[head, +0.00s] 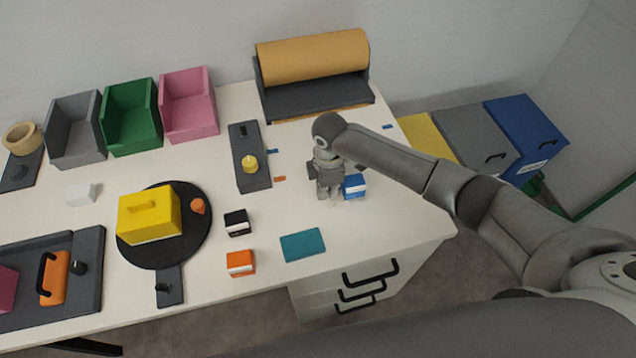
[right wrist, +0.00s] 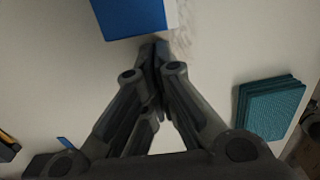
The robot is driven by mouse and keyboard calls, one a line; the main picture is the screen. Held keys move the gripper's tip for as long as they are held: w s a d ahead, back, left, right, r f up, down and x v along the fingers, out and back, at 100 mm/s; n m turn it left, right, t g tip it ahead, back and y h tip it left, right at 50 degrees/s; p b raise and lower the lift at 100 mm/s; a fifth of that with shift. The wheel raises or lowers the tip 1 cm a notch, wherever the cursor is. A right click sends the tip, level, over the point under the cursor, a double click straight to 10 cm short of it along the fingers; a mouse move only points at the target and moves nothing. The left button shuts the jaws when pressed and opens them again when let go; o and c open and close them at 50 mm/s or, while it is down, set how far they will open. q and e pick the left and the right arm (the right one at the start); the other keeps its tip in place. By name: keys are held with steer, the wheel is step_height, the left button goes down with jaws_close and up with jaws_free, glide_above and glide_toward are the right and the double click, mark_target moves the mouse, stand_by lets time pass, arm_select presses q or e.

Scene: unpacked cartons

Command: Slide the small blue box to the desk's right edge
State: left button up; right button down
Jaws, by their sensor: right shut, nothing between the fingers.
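The small blue box (head: 354,186), blue with a white lower part, stands on the white desk (head: 400,215) toward its right side, with bare desk between it and the right edge. My right gripper (head: 331,196) is shut and empty, low over the desk just left of the box. In the right wrist view, the blue box (right wrist: 134,18) is at the top, close to the shut fingertips (right wrist: 154,46). I cannot tell whether they touch. My left gripper is not in view.
A teal pad (head: 303,245) lies near the front edge. Black (head: 237,222) and orange-and-white (head: 241,262) small boxes stand left of it. A dark grey tray (head: 250,158) lies left of my gripper. A paper roll holder (head: 313,75) stands behind. Bins (head: 475,137) stand beyond the right edge.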

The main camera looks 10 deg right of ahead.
mark_target(358, 181)
steer(key=shift+d, duration=0.65)
steer(key=d+p, duration=0.2)
steer(key=d, duration=0.4)
steer(key=shift+d+r, duration=0.1)
steer(key=shift+d, duration=0.25)
steer(key=d, duration=0.9)
steer(key=shift+p, duration=0.4)
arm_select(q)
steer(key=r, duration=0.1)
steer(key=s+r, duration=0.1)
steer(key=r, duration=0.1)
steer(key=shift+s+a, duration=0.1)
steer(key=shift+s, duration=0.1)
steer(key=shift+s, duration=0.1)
